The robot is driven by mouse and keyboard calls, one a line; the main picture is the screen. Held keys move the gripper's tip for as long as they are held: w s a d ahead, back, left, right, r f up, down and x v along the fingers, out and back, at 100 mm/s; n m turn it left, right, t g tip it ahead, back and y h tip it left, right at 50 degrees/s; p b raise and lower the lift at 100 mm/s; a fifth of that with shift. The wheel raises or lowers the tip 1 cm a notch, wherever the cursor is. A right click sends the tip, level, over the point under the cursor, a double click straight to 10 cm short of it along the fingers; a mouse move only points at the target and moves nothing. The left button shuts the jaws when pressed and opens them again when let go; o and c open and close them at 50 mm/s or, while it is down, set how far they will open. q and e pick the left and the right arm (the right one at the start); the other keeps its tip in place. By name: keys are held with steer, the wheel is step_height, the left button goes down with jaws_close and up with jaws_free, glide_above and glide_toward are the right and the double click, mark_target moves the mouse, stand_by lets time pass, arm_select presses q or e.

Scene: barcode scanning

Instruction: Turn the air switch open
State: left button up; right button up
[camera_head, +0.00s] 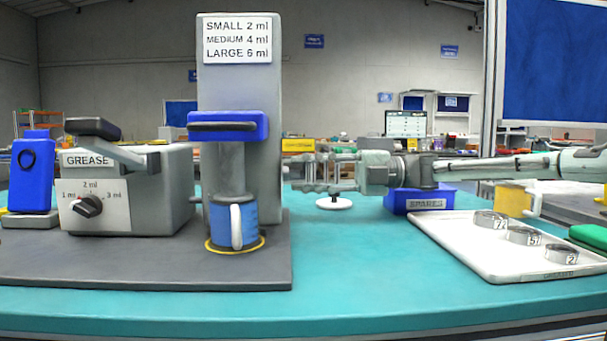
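No part is labelled as an air switch, so I cannot tell for sure which one it is. A grey box marked GREASE (165,190) has a black dial (88,206) pointing near 2 ml. A grey lever with a black grip (93,128) lies across its top. Beside it stands a grey column (240,85) with a blue block and dark bar (228,126). My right gripper (312,172) reaches in from the right, fingertips just right of the column. My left gripper is out of view.
A blue and white mug (233,224) stands on a yellow ring under the column. A white disc (334,203) is below my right gripper. A blue SPARES bin (420,199) and a white tray (480,252) with numbered rings stand right. The teal table's (350,270) front middle is clear.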

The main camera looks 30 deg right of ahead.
steer(key=v, duration=1)
steer(key=shift+s+d, duration=0.15)
steer(key=shift+d, duration=0.15)
steer(key=shift+s+d, duration=0.2)
steer(key=shift+d, duration=0.15)
